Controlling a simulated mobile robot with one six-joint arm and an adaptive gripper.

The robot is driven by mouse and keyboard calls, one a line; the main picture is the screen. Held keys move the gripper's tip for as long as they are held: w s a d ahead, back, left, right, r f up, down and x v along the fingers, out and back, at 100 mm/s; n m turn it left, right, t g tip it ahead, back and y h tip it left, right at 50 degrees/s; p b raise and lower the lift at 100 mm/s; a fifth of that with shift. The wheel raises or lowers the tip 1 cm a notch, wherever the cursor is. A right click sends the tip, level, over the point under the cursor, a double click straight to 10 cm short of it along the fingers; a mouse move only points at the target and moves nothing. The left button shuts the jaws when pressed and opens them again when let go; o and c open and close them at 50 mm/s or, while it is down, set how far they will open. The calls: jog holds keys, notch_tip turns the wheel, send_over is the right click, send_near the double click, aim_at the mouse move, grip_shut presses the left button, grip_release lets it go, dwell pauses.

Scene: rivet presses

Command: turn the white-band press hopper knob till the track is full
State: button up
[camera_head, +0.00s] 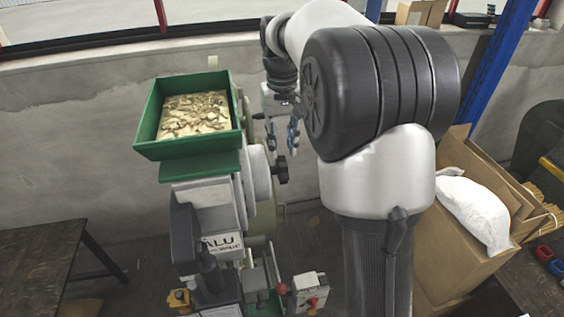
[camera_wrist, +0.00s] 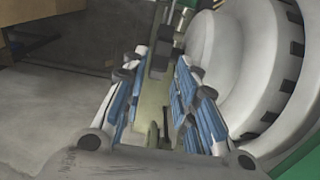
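A press with a green hopper (camera_head: 143,148) full of small brass-coloured rivets stands left of my arm in the head view. A white drum (camera_head: 259,172) is on its right side, with a black knob (camera_head: 281,169) sticking out to the right. My gripper (camera_head: 283,140) hangs a little above the knob, with blue-padded fingers apart. In the wrist view my gripper (camera_wrist: 157,75) is open, and a pale upright strip shows between the fingers. The large white drum (camera_wrist: 240,70) with dark notches is close on the right. I cannot make out the track or its fill.
The press front carries an "ALU" label (camera_head: 222,243). A dark table (camera_head: 35,265) is at left. An open cardboard box (camera_head: 440,220) with a white bag (camera_head: 475,210) is at right.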

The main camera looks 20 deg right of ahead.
aim_at(282, 159)
notch_tip(282, 159, down, 6)
jog(key=shift+f, duration=0.15)
dwell(0.3)
grip_shut()
